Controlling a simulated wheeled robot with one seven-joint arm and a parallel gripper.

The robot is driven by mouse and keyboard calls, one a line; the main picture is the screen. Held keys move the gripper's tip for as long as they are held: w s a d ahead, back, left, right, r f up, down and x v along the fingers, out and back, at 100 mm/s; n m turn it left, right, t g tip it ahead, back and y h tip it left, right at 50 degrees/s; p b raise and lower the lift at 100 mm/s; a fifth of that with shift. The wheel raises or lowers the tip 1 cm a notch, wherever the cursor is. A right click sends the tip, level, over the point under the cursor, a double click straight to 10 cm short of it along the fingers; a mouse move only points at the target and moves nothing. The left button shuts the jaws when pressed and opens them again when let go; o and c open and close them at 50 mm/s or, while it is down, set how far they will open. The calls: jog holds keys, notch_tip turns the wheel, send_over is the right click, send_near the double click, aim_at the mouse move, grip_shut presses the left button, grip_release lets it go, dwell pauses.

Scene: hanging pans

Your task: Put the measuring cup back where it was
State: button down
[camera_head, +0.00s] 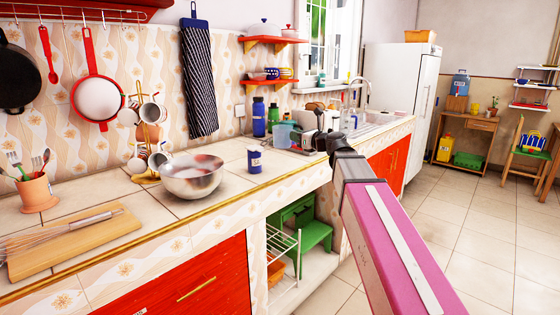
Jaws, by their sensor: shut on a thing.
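My gripper (324,141) is a small dark shape at the end of my pink arm, over the right part of the counter near the sink. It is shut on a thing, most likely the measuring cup. A pale, cup-like thing (328,119) shows just above the fingertips. I cannot tell its outline or markings from the dishes behind it. The fingertips are small and partly hidden by my wrist.
The tiled counter (130,205) holds a steel bowl (193,178), a blue can (254,159), a mug stand (148,150) and a cutting board with a whisk (70,240). Dishes and bottles crowd near my gripper. Pans hang on the left wall.

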jog(key=shift+w+a+r, duration=0.2)
jog(key=shift+w+a, duration=0.1)
jog(key=shift+w, duration=0.05)
jog(key=w+f, duration=0.2)
jog(key=w, duration=0.1)
jog(key=w+f, duration=0.2)
jog(key=w, duration=0.2)
jog(key=w+f, duration=0.2)
jog(key=w, duration=0.2)
jog(key=shift+w+d+f, duration=0.1)
jog(key=shift+f, duration=2.35)
jog(key=c, duration=1.2)
grip_release()
jog(key=shift+o, duration=0.2)
jog(key=shift+d, duration=0.15)
jog(key=v, duration=1.2)
